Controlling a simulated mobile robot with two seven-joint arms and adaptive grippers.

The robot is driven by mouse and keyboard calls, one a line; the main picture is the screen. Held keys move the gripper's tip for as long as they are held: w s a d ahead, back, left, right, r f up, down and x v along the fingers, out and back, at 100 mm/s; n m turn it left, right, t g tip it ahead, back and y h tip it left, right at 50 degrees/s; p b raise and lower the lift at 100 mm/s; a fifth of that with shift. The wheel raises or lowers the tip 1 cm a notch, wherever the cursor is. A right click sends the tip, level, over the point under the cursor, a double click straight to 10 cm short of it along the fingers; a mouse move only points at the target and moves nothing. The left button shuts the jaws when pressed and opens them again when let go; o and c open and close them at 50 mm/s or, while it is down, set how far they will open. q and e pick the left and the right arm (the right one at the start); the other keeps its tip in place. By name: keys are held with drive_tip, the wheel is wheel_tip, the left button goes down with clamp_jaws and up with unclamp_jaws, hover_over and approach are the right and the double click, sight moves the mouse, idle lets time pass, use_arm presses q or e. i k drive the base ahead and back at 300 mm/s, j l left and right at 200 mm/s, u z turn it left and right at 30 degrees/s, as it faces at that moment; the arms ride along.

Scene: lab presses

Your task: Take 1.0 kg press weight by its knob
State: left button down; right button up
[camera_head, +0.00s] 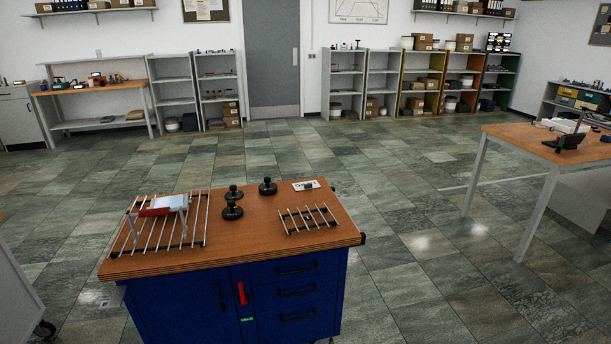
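Three black press weights with knobs stand on the wooden top of the blue cabinet. One weight (267,187) stands at the back right of the group. A second weight (233,194) stands at the back left, and a third weight (232,211) stands just in front of it. All three are upright. I cannot read any mass marking, so I cannot tell which is the 1.0 kg one. Neither of my grippers shows in the head view.
On the blue cabinet's top (255,240), a wire rack (190,232) at left bears a red and white object (168,203). A smaller rack (294,220) and a white plate with a dark part (302,185) are at right. An orange-topped table (520,140) stands farther right.

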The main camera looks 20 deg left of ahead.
sight(232, 212)
drive_tip(key=i+j+u, duration=0.25)
drive_tip(key=i, duration=0.35)
drive_tip(key=i+u, duration=0.2)
drive_tip(key=i, duration=0.4)
